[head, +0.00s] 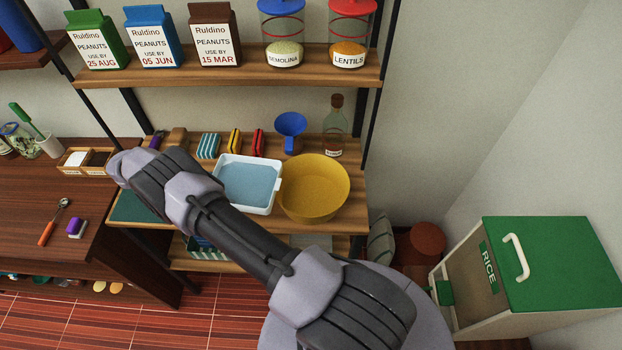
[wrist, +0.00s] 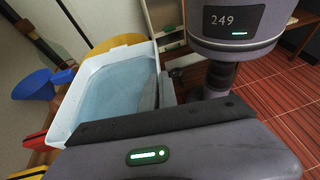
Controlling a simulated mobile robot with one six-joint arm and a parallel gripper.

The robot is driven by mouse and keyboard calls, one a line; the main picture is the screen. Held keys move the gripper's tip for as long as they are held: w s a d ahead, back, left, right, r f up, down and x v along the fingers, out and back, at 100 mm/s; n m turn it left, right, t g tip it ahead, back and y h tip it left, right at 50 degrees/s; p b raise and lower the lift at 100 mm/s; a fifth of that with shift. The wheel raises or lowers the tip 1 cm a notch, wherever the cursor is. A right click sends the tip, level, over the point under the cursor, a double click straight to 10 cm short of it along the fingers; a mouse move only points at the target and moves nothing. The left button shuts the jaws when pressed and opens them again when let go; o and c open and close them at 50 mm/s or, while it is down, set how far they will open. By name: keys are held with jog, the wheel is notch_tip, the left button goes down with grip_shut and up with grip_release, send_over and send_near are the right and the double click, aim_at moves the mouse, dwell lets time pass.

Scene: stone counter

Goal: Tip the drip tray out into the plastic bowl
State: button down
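The drip tray (head: 247,211) is a white, square-cornered tray holding pale blue liquid, beside the bowl in the head view. It looks about level; I cannot tell whether it touches the shelf. In the wrist view the tray (wrist: 72,112) fills the left middle. The yellow plastic bowl (head: 315,190) stands right of the tray, and part of it (wrist: 118,43) shows behind the tray in the wrist view. My gripper (wrist: 160,92) has its two grey fingers close together on the tray's wall, one on either side. In the head view my arm hides the gripper.
A blue funnel (head: 290,127) and a glass bottle (head: 335,125) stand behind the bowl. Coloured packs (head: 234,142) line the back of the shelf. An upper shelf (head: 230,70) holds cartons and jars. A rice bin (head: 545,265) stands at right.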

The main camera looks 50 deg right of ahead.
jog(key=shift+w+d+r+n+t+h, duration=0.15)
jog(key=shift+w+d+n+t+h, duration=0.2)
jog(key=shift+w, duration=0.2)
jog(key=shift+w+d+r+n+t+h, duration=0.15)
jog(key=shift+w+d+n+t+h, duration=0.15)
jog(key=shift+w+n, duration=0.2)
jog(key=shift+a, duration=0.1)
jog(key=shift+r+p, duration=0.55)
jog(key=shift+p, duration=0.55)
jog(key=p, duration=0.1)
jog(key=r+t+p, duration=0.1)
jog(key=p, duration=0.1)
jog(key=shift+s+d+r+y, duration=0.25)
jog(key=shift+s+d+y, duration=0.1)
jog(key=shift+s+d, duration=0.05)
jog(key=shift+s+d+r+p, duration=0.15)
jog(key=shift+s+r+p, duration=0.05)
jog(key=shift+p, duration=0.5)
jog(key=shift+s+d+t+y, duration=0.15)
jog(key=shift+t+y, duration=0.15)
jog(key=shift+t, duration=0.05)
jog(key=shift+s+d+r+t+y+p, duration=0.45)
jog(key=shift+s+d+r+t+y, duration=0.05)
jog(key=shift+s+r, duration=0.15)
jog(key=shift+w, duration=0.1)
